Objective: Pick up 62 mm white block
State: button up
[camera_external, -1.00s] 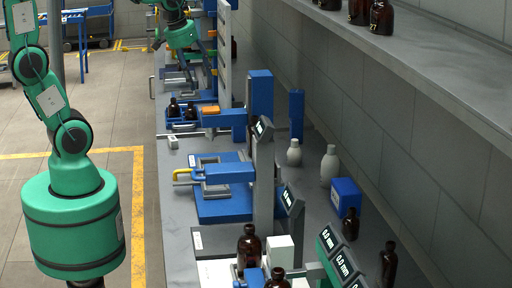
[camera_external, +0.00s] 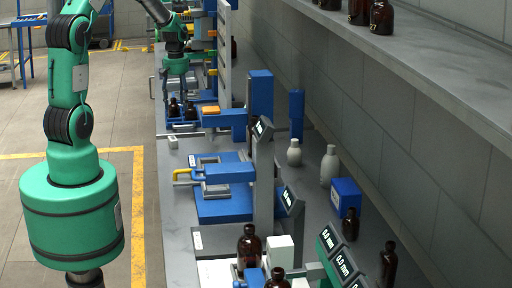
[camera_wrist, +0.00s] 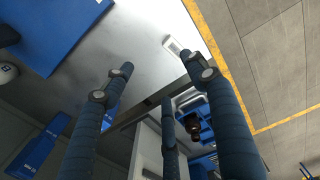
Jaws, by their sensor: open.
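A small white block-like piece (camera_external: 173,142) lies on the grey bench near its aisle-side edge. A pale piece in the wrist view (camera_wrist: 174,46), near the bench edge, seems to be the same one. A larger white block (camera_external: 280,250) stands beside the brown bottles at the front. I cannot tell which one is 62 mm. My gripper (camera_external: 180,88) is at the far part of the bench, above or close to the bottle tray, well behind both white pieces. In the wrist view its fingers (camera_wrist: 165,82) are spread, with nothing held between them.
A blue tray with dark bottles (camera_external: 182,112) is close below my gripper; it also shows in the wrist view (camera_wrist: 194,125). A blue stand (camera_external: 260,95) and a blue fixture (camera_external: 225,205) occupy the bench. Floor to the left is open.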

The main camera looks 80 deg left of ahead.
aim_at(174, 138)
jog(key=shift+n, duration=0.5)
jog(key=s+a+f, duration=0.2)
jog(key=a+f, duration=0.1)
jog(key=shift+s, duration=0.25)
jog(key=shift+f, duration=4.25)
jog(key=shift+w+f+b, duration=0.2)
jog(key=shift+f, duration=1.1)
jog(key=shift+w+f+b, duration=0.15)
jog(key=shift+f+b, duration=0.05)
jog(key=shift+f, duration=1.1)
